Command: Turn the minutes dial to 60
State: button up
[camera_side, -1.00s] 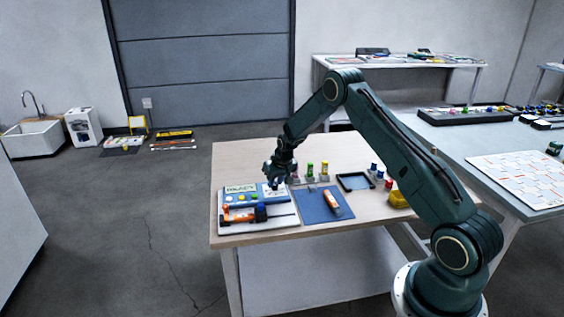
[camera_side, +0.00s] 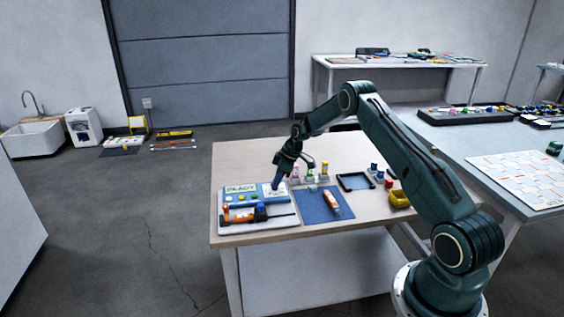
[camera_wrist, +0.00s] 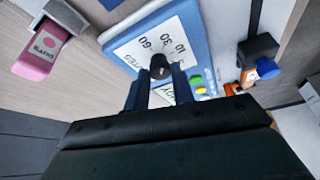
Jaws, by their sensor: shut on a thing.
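The minutes dial is a small black knob (camera_wrist: 159,66) on a white label (camera_wrist: 128,52) marked 10, 30 and 60, fixed to a blue control box (camera_wrist: 193,33). My gripper (camera_wrist: 164,73) has its two dark fingers on either side of the knob and is shut on it. The mark the knob points to is too small to read. In the side view my gripper (camera_side: 277,186) reaches down, tilted, to the right part of the box, where the READY panel (camera_side: 240,189) shows to its left. The knob is hidden there by the fingers.
An orange and black tool (camera_side: 240,215) lies in front of the box. A blue mat (camera_side: 312,212) with an orange and white item is to the right. Coloured blocks, a dark-rimmed tray (camera_side: 342,181) and a yellow bin (camera_side: 399,200) stand farther right. A pink block (camera_wrist: 42,50) shows in the wrist view.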

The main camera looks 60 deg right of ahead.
jog(key=n, duration=0.2)
jog(key=n+g+y, duration=0.1)
jog(key=n, duration=0.2)
jog(key=shift+w+d+n+g, duration=0.2)
jog(key=shift+d+n+g, duration=0.05)
jog(key=shift+n+g, duration=0.05)
jog(key=shift+n+y, duration=0.3)
jog(key=shift+y, duration=0.1)
jog(key=o, duration=1)
jog(key=shift+r, duration=0.1)
jog(key=shift+v, duration=3.65)
